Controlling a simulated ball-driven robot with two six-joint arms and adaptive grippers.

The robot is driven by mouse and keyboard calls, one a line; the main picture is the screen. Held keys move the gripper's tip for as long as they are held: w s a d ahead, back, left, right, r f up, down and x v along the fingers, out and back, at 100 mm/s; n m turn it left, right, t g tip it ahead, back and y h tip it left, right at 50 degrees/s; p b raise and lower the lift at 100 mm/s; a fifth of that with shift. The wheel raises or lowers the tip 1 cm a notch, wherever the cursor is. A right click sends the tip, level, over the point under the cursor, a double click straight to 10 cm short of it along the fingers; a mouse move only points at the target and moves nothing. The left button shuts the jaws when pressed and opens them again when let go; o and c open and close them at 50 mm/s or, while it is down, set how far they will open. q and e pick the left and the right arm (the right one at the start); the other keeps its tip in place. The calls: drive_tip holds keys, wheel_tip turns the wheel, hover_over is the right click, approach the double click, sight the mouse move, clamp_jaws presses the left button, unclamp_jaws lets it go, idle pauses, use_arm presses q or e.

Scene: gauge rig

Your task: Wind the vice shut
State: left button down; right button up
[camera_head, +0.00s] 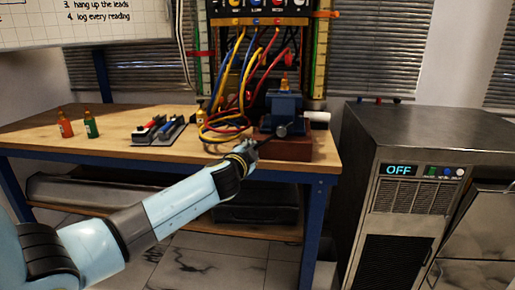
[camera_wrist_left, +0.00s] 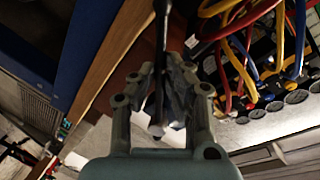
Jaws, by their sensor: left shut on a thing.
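The blue vice (camera_head: 283,108) stands on a dark red-brown block (camera_head: 285,148) at the right end of the wooden bench. A small orange-topped item (camera_head: 285,82) shows at its top; I cannot tell whether it is between the jaws. My left gripper (camera_head: 252,150) reaches in from the left, at the front of the vice by the round screw end (camera_head: 282,131). In the left wrist view my left gripper (camera_wrist_left: 163,85) is shut on a thin dark handle bar (camera_wrist_left: 161,45) with a pale rounded end. How far the jaws are apart is hidden. My right gripper is out of view.
Coloured cables (camera_head: 225,120) hang down to the bench left of the vice, close to my gripper. Red and blue-handled devices (camera_head: 160,131) and two small bottles (camera_head: 90,126) stand further left. A metal cabinet (camera_head: 420,140) reading OFF stands to the right.

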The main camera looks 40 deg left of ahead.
use_arm(q)
drive_tip(key=r+m+p, duration=0.1)
drive_tip(key=p, duration=0.1)
drive_tip(key=s+r+m+p, duration=0.1)
drive_tip(key=r+m+p, duration=0.1)
drive_tip(key=a+r+m+g+y+p, duration=0.1)
drive_tip(key=p, duration=0.1)
drive_tip(key=shift+s+r+m, duration=0.2)
drive_tip(key=shift+r+m, duration=0.05)
drive_tip(key=shift+m, duration=0.05)
drive_tip(key=c, duration=2.1)
unclamp_jaws()
drive_tip(key=shift+s, duration=0.25)
drive_tip(key=shift+o, duration=1.3)
drive_tip(key=shift+d, duration=0.1)
drive_tip(key=o, duration=0.4)
drive_tip(key=shift+w, duration=0.2)
drive_tip(key=shift+o, duration=0.2)
drive_tip(key=shift+r, duration=0.1)
drive_tip(key=v, duration=1.2)
drive_tip(key=shift+c, duration=0.2)
